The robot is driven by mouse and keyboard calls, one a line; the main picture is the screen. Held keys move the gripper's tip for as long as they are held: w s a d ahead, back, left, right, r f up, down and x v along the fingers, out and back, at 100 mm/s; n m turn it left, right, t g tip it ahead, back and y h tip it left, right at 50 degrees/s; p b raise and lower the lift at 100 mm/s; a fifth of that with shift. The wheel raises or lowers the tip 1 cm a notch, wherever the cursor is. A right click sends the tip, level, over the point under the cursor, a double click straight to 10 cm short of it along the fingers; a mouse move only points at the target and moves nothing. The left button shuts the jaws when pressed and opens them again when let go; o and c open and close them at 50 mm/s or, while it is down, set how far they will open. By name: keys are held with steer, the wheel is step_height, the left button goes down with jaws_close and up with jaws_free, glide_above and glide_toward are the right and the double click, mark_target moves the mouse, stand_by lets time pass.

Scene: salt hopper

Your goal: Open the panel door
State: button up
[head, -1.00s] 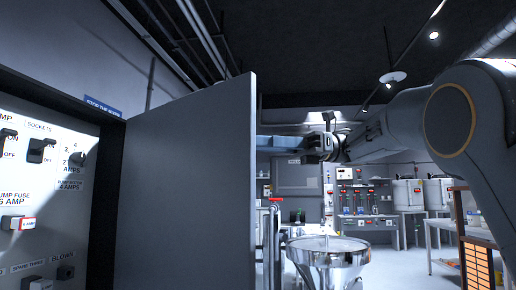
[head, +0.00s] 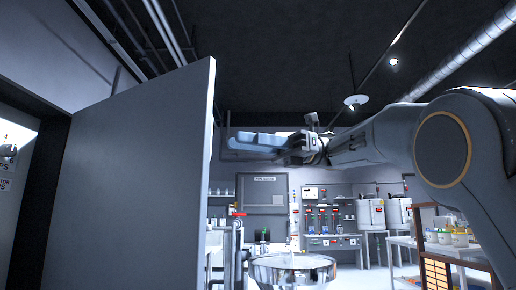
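The grey panel door (head: 130,180) stands swung open from its cabinet, filling the left of the head view. Part of the cabinet's white inner panel (head: 8,160) with labels shows at the far left edge, behind a dark frame. My gripper (head: 255,142) is to the right of the door's free edge, pointing left. Its bluish fingers appear apart from the door with a gap between. I cannot make out whether the fingers are spread or closed, and no held thing is visible.
A shiny metal hopper bowl (head: 292,270) stands below my gripper, right of the door. A control panel bench (head: 332,242), white tanks (head: 371,214) and a table with small containers (head: 445,238) stand further back to the right.

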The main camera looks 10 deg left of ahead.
steer(key=shift+c, duration=0.3)
jaws_close()
steer(key=m+t+y+p, duration=0.3)
steer(key=m+t+p, duration=0.7)
steer(key=m+p, duration=1.45)
glide_toward(189, 249)
steer(key=s+d, duration=0.2)
steer(key=s, duration=0.4)
steer(key=a+p, duration=0.1)
steer(key=a, duration=0.2)
steer(key=a+p, duration=0.1)
steer(key=a, duration=0.2)
steer(key=a+p, duration=0.1)
steer(key=a, duration=0.2)
steer(key=shift+w+a+r, duration=0.25)
steer(key=shift+a, duration=0.05)
steer(key=shift+w+d+f+p, duration=0.1)
steer(key=shift+w+d+p, duration=0.15)
steer(key=shift+w, duration=0.35)
steer(key=shift+w+d+r+p, duration=0.1)
steer(key=shift+w+d+p, duration=0.1)
steer(key=shift+w+p, duration=0.25)
steer(key=shift+w+d+f+p, duration=0.1)
steer(key=shift+w+d+p, duration=0.1)
steer(key=shift+w, duration=0.5)
